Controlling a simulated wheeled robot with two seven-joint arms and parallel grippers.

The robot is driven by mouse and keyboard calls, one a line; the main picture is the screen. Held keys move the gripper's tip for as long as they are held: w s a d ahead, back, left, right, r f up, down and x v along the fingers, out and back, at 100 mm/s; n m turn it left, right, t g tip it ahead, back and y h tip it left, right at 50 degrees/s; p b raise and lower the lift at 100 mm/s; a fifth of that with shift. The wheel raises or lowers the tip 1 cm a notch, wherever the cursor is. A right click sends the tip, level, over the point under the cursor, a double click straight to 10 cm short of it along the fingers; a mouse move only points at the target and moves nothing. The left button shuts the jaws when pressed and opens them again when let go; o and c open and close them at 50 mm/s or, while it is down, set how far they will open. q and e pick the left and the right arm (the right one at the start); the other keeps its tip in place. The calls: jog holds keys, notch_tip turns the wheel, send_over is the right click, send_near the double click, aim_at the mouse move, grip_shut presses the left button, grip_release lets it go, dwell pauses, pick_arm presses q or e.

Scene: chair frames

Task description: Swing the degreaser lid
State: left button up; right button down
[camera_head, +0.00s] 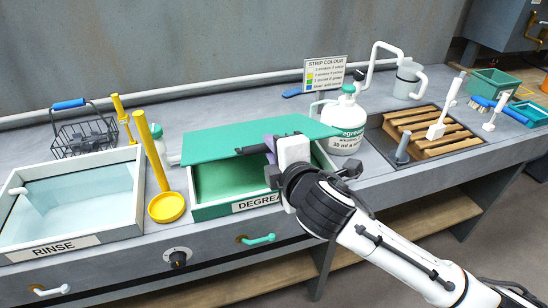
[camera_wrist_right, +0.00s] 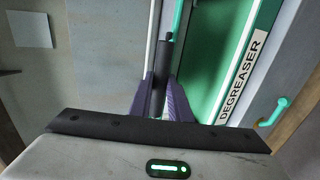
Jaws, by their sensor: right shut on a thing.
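The green degreaser lid (camera_head: 225,138) is partly raised over the degreaser tank (camera_head: 212,211), whose front carries a DEGREASER label. The tank's green inside (camera_head: 220,180) shows below the lid. My right gripper (camera_head: 262,147) is at the lid's front edge with its purple fingers shut on the black lid handle (camera_wrist_right: 160,75). In the right wrist view, the purple fingers (camera_wrist_right: 161,98) sit either side of this handle, and the DEGREASER label shows to the right. My right wrist hides the tank's right front part. My left gripper is not in view.
The rinse tank (camera_head: 70,250) stands at left, with a wire basket (camera_head: 84,135) behind it. A yellow ladle (camera_head: 166,206) stands close to the degreaser tank's left side. A degreaser jug (camera_head: 347,120) stands behind its right side, near a wooden rack (camera_head: 440,135).

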jog(key=shift+w+a+r, duration=0.1)
jog(key=shift+w+r, duration=0.2)
jog(key=shift+r, duration=0.4)
jog(key=shift+w+a+r, duration=0.1)
jog(key=shift+w+r, duration=0.2)
jog(key=shift+r, duration=0.35)
jog(key=shift+w+a+r, duration=0.1)
jog(key=shift+w+r, duration=0.2)
jog(key=shift+r, duration=0.4)
jog(key=w+a+r, duration=0.1)
jog(key=w+r, duration=0.3)
jog(key=r, duration=0.2)
jog(key=shift+w+a, duration=0.15)
jog(key=shift+w, duration=0.1)
